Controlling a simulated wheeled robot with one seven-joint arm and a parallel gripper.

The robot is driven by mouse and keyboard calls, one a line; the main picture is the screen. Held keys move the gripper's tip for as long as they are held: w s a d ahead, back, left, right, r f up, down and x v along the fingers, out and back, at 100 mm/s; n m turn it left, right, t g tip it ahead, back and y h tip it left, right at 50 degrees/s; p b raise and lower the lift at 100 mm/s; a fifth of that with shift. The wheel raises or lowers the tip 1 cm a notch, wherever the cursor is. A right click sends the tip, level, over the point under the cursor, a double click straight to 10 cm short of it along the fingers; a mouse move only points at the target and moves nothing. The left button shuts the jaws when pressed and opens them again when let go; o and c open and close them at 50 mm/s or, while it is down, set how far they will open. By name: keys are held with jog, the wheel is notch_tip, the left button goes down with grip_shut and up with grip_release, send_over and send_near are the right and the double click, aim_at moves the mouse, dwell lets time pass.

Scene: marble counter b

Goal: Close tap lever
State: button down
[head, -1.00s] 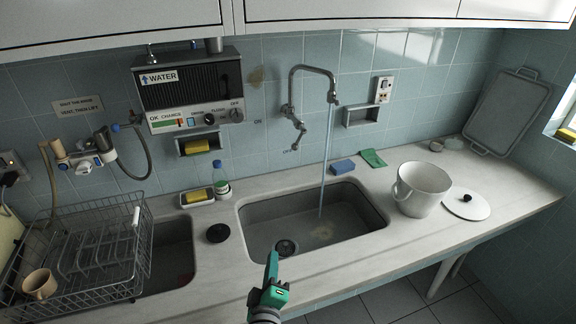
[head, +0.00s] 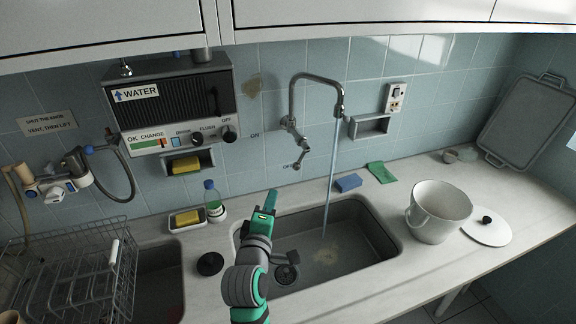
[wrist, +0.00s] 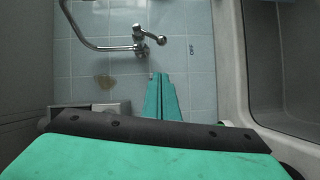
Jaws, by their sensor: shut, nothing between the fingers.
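The tap (head: 291,100) is a chrome wall tap with a high curved spout. A stream of water (head: 332,170) falls from it into the sink basin (head: 350,226). Its short lever (head: 301,147) hangs below the tap body, with its lower end near the OFF label (head: 288,166); the ON label (head: 254,135) is up to the left. My green gripper (head: 272,196) is shut and empty, over the basin's back left edge, below and apart from the lever. In the wrist view, the shut fingers (wrist: 160,78) point towards the wall, and the tap lever (wrist: 152,40) lies beyond their tips.
A soap bottle (head: 213,201) and a yellow sponge (head: 187,218) stand left of my gripper. A blue sponge (head: 348,182) and a green cloth (head: 381,172) lie behind the basin. A white pot (head: 440,212) stands at right, a wire rack (head: 70,270) at left. The air before the tap is clear.

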jog(key=w+d+f, duration=0.1)
jog(key=w+d, duration=0.4)
jog(key=w, duration=0.7)
jog(key=shift+w+f, duration=0.2)
jog(key=shift+w, duration=0.1)
jog(key=shift+a, duration=0.1)
